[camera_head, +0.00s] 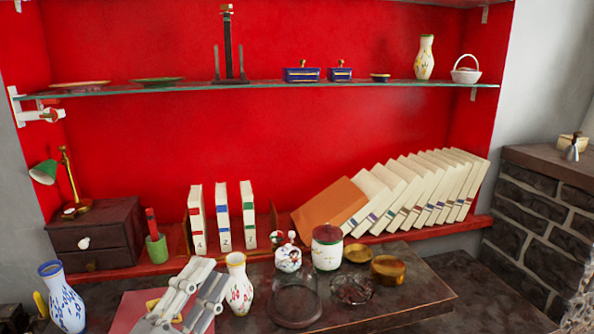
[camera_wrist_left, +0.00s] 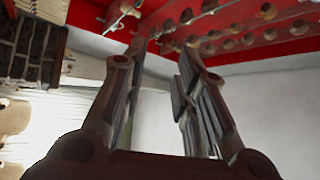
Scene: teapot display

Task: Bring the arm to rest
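My left gripper (camera_head: 213,272) comes in from the bottom left in the head view, over the front of the dark table. Its two grey fingers point up and away, beside a white flowered vase (camera_head: 239,286). In the left wrist view the fingers (camera_wrist_left: 165,55) stand apart with an empty gap between them, so it is open and holds nothing. Whether the gripper touches the vase cannot be told. My right gripper is not seen.
A blue-patterned vase (camera_head: 62,298) is at left. Books (camera_head: 222,217) and a glass shelf (camera_head: 270,87) are behind.

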